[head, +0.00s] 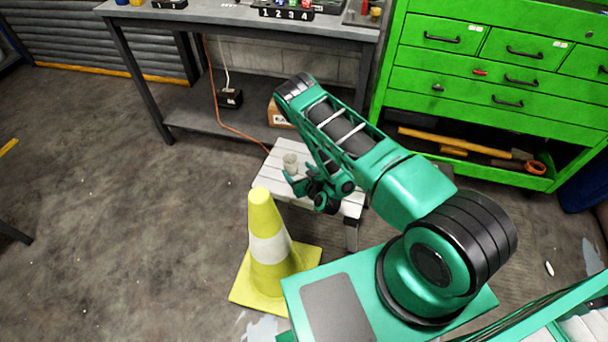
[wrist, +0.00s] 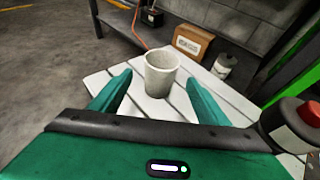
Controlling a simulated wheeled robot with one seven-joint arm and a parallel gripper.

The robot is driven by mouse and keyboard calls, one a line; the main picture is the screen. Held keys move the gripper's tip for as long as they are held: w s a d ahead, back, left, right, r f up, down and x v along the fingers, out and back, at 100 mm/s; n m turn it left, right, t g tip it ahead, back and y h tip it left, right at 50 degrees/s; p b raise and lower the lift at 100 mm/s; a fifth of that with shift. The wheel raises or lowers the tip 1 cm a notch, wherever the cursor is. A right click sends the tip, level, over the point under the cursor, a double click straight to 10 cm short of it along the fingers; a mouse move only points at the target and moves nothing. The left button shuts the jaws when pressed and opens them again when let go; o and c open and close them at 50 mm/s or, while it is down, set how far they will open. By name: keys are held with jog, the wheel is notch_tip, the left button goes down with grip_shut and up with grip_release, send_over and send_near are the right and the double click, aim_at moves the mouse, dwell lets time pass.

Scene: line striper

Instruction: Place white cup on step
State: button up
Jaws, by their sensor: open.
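The white cup (wrist: 160,74) stands upright on the white slatted step (wrist: 124,124), with its open top facing up. In the head view the cup (head: 290,161) is on the step's (head: 268,183) left part. My gripper (wrist: 155,92) is open, with one green finger on each side of the cup and gaps between fingers and cup. The gripper (head: 300,181) also shows in the head view just in front of the cup. My arm hides the right part of the step there.
A yellow traffic cone (head: 264,222) stands in front of the step. A grey workbench (head: 225,14) and a green tool cabinet (head: 480,75) are behind. A cardboard box (wrist: 193,41) and a small bottle (wrist: 223,66) are beyond the step.

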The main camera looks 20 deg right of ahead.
jog(key=shift+v, duration=1.8)
jog(key=shift+r, duration=0.1)
jog(key=w+a+r+n+g+y, duration=0.1)
jog(key=w+r+n, duration=0.2)
jog(key=r+n, duration=0.25)
jog(key=w+a+r+n+g+y, duration=0.1)
jog(key=w+r+n+g, duration=0.1)
jog(key=w+r+n, duration=0.35)
jog(key=s+d+r+n+g+h, duration=0.1)
jog(key=s+d+r+n+g, duration=0.2)
jog(key=r, duration=0.5)
jog(key=s+d+r+n, duration=0.4)
jog(key=s+d+r, duration=0.1)
jog(key=r, duration=0.2)
jog(key=s+d+r+n+g+h, duration=0.1)
jog(key=s+d+r+n+g, duration=0.2)
jog(key=r, duration=0.5)
jog(key=s+d+r+n+g, duration=0.1)
jog(key=s+r, duration=0.4)
jog(key=s, duration=0.7)
jog(key=s+d+r+n+g, duration=0.2)
jog(key=s+d+r+n, duration=0.2)
jog(key=s, duration=0.8)
jog(key=s+d+r+n+g+h, duration=0.1)
jog(key=s+r, duration=0.5)
jog(key=s, duration=0.6)
jog(key=d+n, duration=0.1)
jog(key=d, duration=0.1)
jog(key=shift+d+g, duration=0.3)
